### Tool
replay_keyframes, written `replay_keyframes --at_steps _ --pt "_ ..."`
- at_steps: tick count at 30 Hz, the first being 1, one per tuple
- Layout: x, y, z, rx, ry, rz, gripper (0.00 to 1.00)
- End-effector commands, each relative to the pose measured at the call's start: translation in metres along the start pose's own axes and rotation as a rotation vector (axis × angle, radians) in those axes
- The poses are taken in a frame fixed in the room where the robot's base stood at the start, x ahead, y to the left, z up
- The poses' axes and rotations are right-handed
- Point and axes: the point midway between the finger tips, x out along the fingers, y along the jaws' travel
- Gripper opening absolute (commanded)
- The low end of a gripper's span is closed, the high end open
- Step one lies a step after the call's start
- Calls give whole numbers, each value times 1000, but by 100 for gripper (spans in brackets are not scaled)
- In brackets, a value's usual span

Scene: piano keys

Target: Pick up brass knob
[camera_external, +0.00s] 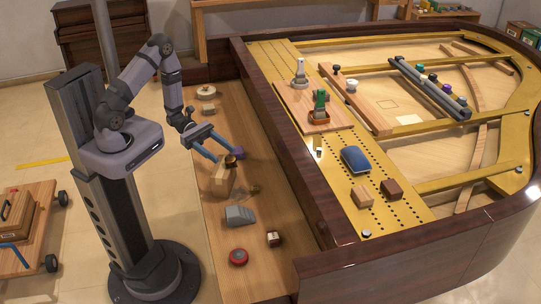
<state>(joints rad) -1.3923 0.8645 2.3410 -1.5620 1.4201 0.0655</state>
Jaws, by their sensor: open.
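A small brass-coloured piece (231,161), which looks like the brass knob, is at the wooden key shelf, just by a light wooden block (221,180). I cannot tell whether it rests on the block or beside it. My gripper (228,156) is open, with two blue-grey fingers reaching down to the right. Its fingertips are close to the brass piece, which shows at or just below them. Contact cannot be told from this view. The fingers and the block partly hide the area around it.
A grey wedge (239,215), a red round piece (238,257) and a small cube (273,239) lie nearer on the shelf (217,237). A round wooden piece (206,92) lies at its far end. The dark piano rail (283,150) rises along the shelf's right side.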

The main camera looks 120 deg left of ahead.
Motion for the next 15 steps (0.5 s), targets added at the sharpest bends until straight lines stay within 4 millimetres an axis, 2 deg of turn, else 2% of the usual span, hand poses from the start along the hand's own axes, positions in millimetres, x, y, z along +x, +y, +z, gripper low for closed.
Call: replay_keyframes --at_steps 8,15 --pt "8 0 0 -1 0 -2 55" --pt "35 3 -4 -2 0 -5 55"
